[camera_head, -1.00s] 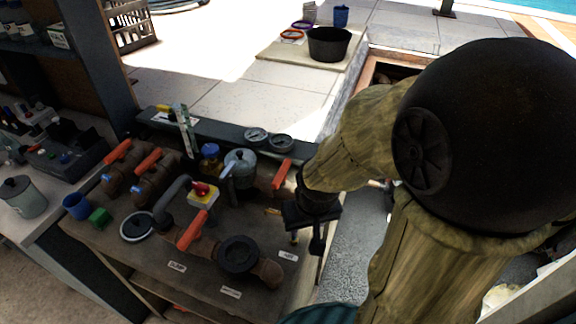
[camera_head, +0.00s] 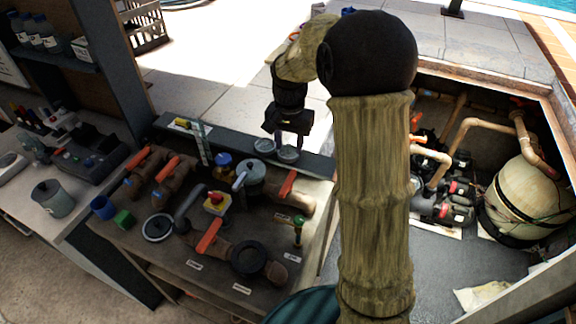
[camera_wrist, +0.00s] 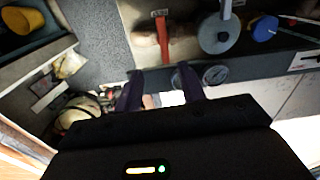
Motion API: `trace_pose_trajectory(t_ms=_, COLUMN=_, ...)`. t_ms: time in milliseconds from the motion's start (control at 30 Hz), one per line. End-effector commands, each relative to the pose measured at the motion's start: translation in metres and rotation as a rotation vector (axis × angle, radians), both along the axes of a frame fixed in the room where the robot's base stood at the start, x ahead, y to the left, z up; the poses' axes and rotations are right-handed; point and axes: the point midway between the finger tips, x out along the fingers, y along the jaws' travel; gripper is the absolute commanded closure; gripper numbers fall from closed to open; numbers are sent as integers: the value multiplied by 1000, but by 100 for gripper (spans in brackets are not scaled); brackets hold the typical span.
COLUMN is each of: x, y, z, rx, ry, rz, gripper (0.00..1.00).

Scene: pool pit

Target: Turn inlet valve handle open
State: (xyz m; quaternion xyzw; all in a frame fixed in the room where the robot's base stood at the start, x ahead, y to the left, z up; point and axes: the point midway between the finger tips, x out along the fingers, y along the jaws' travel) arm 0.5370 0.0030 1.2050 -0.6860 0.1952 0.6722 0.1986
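On the bench (camera_head: 165,243) are pipe fittings with several orange lever handles. Two stand at the left (camera_head: 137,158) (camera_head: 168,167), one at the front middle (camera_head: 208,235), and one at the right rear (camera_head: 288,183). A small green-handled valve (camera_head: 298,220) stands near the right edge. The labels are too small to read, so I cannot tell which handle is the inlet's. My gripper (camera_head: 288,140) is raised near the two gauges at the bench's rear edge, touching no handle. In the wrist view its fingers (camera_wrist: 158,80) are apart and empty; an orange handle (camera_wrist: 161,30) lies beyond them.
A grey-lidded strainer (camera_head: 252,172), a red knob on a yellow box (camera_head: 216,200) and a black round fitting (camera_head: 249,258) crowd the bench. Two gauges (camera_head: 288,153) sit at the rear ledge. The open pit with a tank (camera_head: 527,195) lies to the right.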

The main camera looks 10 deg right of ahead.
Motion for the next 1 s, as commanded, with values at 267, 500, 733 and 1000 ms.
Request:
trace_pose_trajectory(t_ms=267, x=17, y=-1, z=13, rx=2, ry=23, rz=-67, gripper=60)
trace_pose_trajectory(t_ms=500, x=17, y=-1, z=12, rx=1, ry=22, rz=-65, gripper=60)
trace_pose_trajectory(t_ms=733, x=16, y=-1, z=-6, rx=1, ry=26, rz=-64, gripper=60)
trace_pose_trajectory(t_ms=1000, x=16, y=-1, z=-52, rx=2, ry=27, rz=-65, gripper=60)
